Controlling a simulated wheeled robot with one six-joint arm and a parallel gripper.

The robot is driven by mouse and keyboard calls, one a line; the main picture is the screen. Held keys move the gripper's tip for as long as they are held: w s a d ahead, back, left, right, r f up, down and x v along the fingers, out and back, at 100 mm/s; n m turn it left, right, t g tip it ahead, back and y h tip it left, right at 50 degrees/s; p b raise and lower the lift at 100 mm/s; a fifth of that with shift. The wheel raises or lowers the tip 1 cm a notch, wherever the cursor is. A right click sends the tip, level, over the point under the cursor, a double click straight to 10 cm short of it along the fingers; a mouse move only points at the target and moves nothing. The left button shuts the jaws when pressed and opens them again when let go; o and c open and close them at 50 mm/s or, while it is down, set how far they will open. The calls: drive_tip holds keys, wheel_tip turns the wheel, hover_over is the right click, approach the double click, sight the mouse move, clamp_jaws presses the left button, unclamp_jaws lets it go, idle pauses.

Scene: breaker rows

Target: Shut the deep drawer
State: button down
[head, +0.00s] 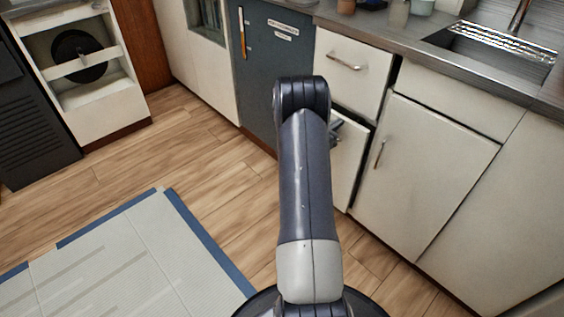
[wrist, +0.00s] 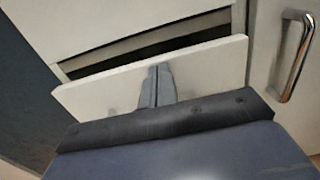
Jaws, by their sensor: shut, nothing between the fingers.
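The deep drawer (head: 347,165) is the lower white front beneath a shallow top drawer, partly hidden by my arm in the head view. In the wrist view its front panel (wrist: 215,62) stands out from the cabinet, with a dark gap behind its top edge, so it is partly open. My gripper (wrist: 158,78) is shut and empty, its fingers pointing at the panel near its top edge. I cannot tell whether the tips touch it. In the head view my gripper (head: 337,130) shows just right of my arm, by the drawer's top.
The shallow drawer (head: 346,74) above looks closed. A white cabinet door (head: 420,165) with a metal handle (wrist: 295,58) is to the right. A dark grey appliance front (head: 262,75) is to the left. A grey mat (head: 120,255) lies on the wooden floor.

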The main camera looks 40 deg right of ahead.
drive_tip(key=d, duration=0.3)
drive_tip(key=shift+w+d+r+b, duration=0.15)
drive_tip(key=shift+d+b, duration=0.05)
drive_tip(key=shift+b, duration=0.1)
idle(0.3)
drive_tip(key=p, duration=0.2)
approach(343, 118)
drive_tip(key=shift+a+f, duration=0.2)
drive_tip(key=shift+a, duration=0.55)
drive_tip(key=shift+a+f, duration=0.15)
drive_tip(key=shift+a, duration=0.55)
drive_tip(key=shift+a+f, duration=0.2)
drive_tip(key=shift+a, duration=0.55)
drive_tip(key=shift+d, duration=0.1)
drive_tip(key=d+b, duration=0.2)
drive_tip(key=d, duration=1.1)
drive_tip(key=shift+w+d, duration=0.25)
drive_tip(key=shift+w, duration=0.15)
